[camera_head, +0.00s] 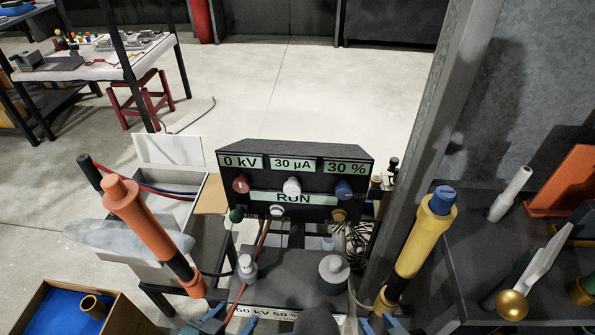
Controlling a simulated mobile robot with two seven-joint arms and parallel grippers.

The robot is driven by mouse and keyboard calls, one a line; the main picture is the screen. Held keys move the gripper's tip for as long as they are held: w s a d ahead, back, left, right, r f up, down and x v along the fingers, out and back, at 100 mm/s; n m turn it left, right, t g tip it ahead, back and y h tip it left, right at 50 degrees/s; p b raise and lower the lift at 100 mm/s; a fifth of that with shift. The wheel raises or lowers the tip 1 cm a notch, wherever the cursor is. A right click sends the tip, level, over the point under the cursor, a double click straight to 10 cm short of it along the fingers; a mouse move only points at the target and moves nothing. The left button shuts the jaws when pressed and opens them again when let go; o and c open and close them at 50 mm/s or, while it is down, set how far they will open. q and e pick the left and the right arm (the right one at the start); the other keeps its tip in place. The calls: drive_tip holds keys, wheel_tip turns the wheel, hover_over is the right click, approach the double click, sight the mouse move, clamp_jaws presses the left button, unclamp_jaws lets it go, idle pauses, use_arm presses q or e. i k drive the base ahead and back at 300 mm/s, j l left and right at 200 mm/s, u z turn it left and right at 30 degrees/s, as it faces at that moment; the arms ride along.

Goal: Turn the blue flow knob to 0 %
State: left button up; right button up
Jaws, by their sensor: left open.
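The blue flow knob (344,189) is on the upper right of the dark control box (225,186), below the display reading 30 % (345,167). A red knob (241,183) and a white knob (291,186) are in the same row. Nothing touches the blue knob. My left gripper (229,323) is open at the bottom edge, below and left of the box, well away from the knob. My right gripper (379,324) is at the bottom edge, partly cut off; its jaw opening is unclear.
An orange-and-black handle (140,217) stands left of the box and a yellow one with a blue cap (424,240) right of it. A grey metal post (425,130) rises on the right. Below the box are a white-topped knob (246,266) and a larger round one (334,268).

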sight(343, 191)
drive_tip(key=k+l+z, duration=0.1)
drive_tip(key=l+z, duration=0.15)
drive_tip(key=l, duration=0.45)
drive_tip(key=l+z, duration=0.25)
drive_tip(key=l, duration=0.45)
drive_tip(key=k, duration=0.05)
